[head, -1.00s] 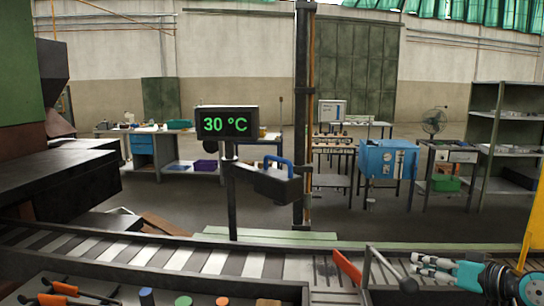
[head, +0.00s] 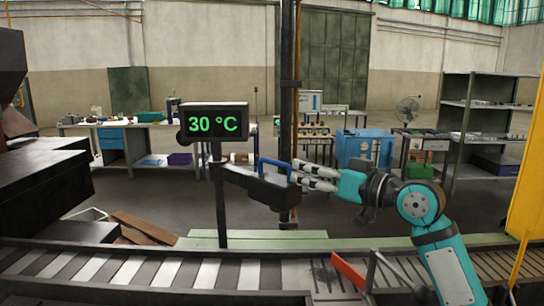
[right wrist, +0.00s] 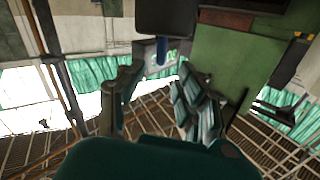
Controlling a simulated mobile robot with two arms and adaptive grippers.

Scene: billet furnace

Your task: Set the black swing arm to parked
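The black swing arm (head: 262,187) reaches right from a dark upright post (head: 221,205) and ends in a black block with a blue handle (head: 274,163) on top. My right gripper (head: 296,173) is at the block's right end, its two fingers pointing left and spread apart. Whether a fingertip touches the block is unclear. In the right wrist view the open fingers (right wrist: 160,95) stand wide apart, with the blue handle (right wrist: 162,50) and a dark block (right wrist: 178,17) beyond them and nothing between them. My left gripper is not in view.
A display reading 30 °C (head: 213,123) stands above the swing arm. A dark column (head: 288,90) rises behind the handle. Dark machinery (head: 40,190) fills the left side.

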